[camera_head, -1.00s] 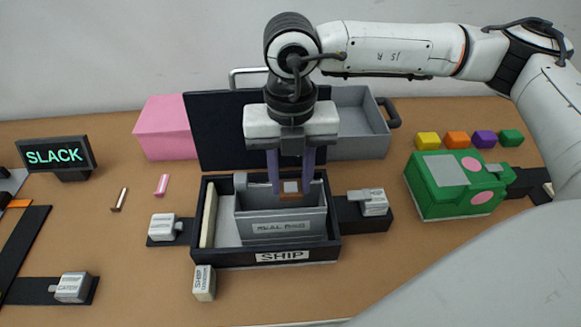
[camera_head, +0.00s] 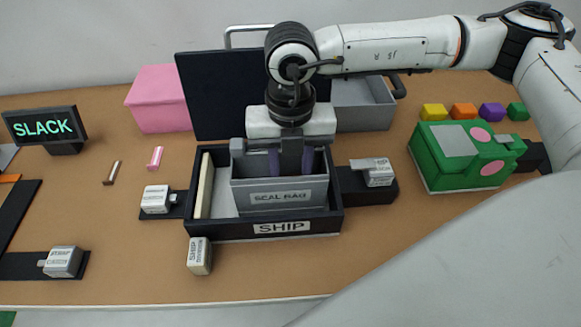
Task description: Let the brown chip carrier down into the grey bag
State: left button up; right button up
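The grey bag (camera_head: 281,197), labelled SEAL BAG, stands open inside a black SHIP box (camera_head: 284,227). My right gripper (camera_head: 291,162) comes down from above, with its purple fingers reaching into the bag. The fingertips are hidden behind the bag's front wall. The brown chip carrier is hidden now; it showed between the fingers a second ago, and the finger spacing looks the same, so the gripper seems still shut on it inside the bag. My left gripper is not in view.
The box's dark lid (camera_head: 218,95) stands upright behind. Lever blocks sit left (camera_head: 157,199) and right (camera_head: 378,172) of the box. A SHIP block (camera_head: 199,256) is in front. A SLACK sign (camera_head: 45,126), pink box (camera_head: 158,107) and green box (camera_head: 450,158) stand around.

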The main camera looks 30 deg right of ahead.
notch_tip(320, 180, down, 2)
jog(key=shift+f+b, duration=0.1)
jog(key=shift+b, duration=0.4)
jog(key=shift+f+b, duration=0.3)
jog(key=shift+f, duration=0.25)
jog(key=o, duration=1.1)
